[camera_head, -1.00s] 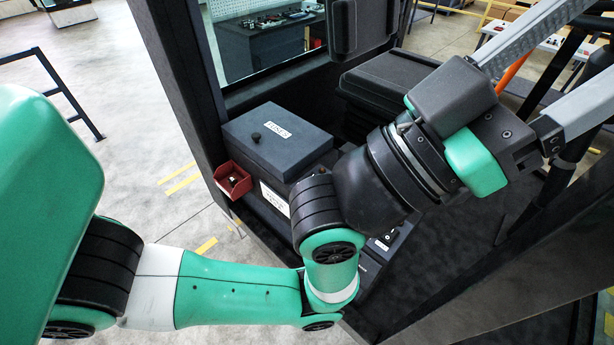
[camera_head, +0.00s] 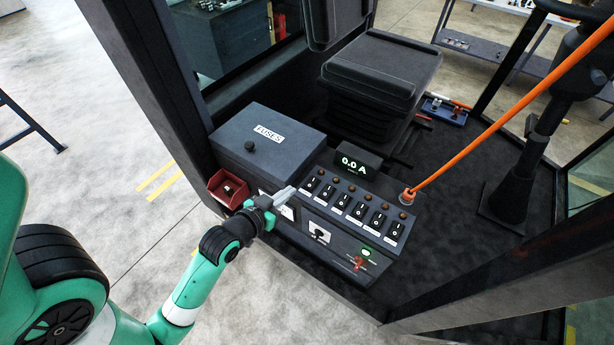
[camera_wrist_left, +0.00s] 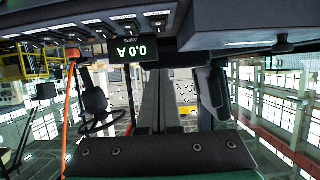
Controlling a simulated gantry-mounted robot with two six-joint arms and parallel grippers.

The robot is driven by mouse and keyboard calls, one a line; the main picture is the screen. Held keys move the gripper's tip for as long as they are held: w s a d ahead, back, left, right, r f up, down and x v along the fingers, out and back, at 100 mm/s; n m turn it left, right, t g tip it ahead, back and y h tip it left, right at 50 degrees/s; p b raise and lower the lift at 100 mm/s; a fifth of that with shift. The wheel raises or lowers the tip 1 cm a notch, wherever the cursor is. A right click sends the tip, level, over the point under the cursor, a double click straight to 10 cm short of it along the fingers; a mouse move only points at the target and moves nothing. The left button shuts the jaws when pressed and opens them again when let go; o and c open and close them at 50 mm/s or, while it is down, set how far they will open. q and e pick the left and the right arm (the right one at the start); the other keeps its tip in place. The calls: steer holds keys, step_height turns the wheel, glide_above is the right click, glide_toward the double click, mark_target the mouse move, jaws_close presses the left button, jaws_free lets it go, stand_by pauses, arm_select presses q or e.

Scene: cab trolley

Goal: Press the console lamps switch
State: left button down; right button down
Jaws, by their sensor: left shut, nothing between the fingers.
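The console (camera_head: 345,240) has a slanted top with a row of several black rocker switches (camera_head: 343,203), each with a small white label below and a round brown lamp above. The labels are too small to read, so I cannot tell which one is the console lamps switch. My left gripper (camera_head: 287,195) is shut and empty, at the left end of the row, close to the leftmost switch (camera_head: 311,184). I cannot tell whether it touches the console. In the left wrist view its grey fingers (camera_wrist_left: 161,100) lie together, below the upside-down switch row (camera_wrist_left: 95,42). My right gripper is not in view.
A display (camera_head: 356,164) reading 0.0 A stands behind the switches. A fuse box (camera_head: 240,130) and a red bin (camera_head: 228,188) are to the left. A seat (camera_head: 382,70) is behind. A green light and red switch (camera_head: 358,263) sit on the front.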

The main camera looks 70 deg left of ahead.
arm_select(q)
steer(key=shift+w, duration=0.1)
glide_above(313, 182)
steer(key=s+d, duration=0.2)
steer(key=s, duration=0.1)
step_height(313, 182, down, 3)
steer(key=shift+s+f, duration=0.1)
steer(key=shift+f, duration=0.1)
steer(key=shift+w+a+f+b, duration=0.15)
steer(key=shift+w+a+f, duration=0.1)
steer(key=shift+f, duration=0.4)
steer(key=shift+w+a+f+b, duration=0.1)
steer(key=shift+w+f+b, duration=0.15)
steer(key=shift+f, duration=0.4)
steer(key=shift+w+a+f+b, duration=0.1)
steer(key=shift+w+a+f, duration=0.15)
steer(key=shift+f, duration=0.4)
steer(key=shift+w+r+p, duration=0.1)
steer(key=shift+r+p, duration=0.05)
steer(key=shift+p, duration=0.2)
steer(key=shift+w+a+g+p, duration=0.15)
steer(key=shift+g+p, duration=0.15)
steer(key=shift+p, duration=0.4)
steer(key=shift+f+b, duration=0.35)
steer(key=shift+f, duration=0.05)
steer(key=shift+r, duration=0.1)
steer(key=shift+w+a+r, duration=0.3)
steer(key=shift+w, duration=0.3)
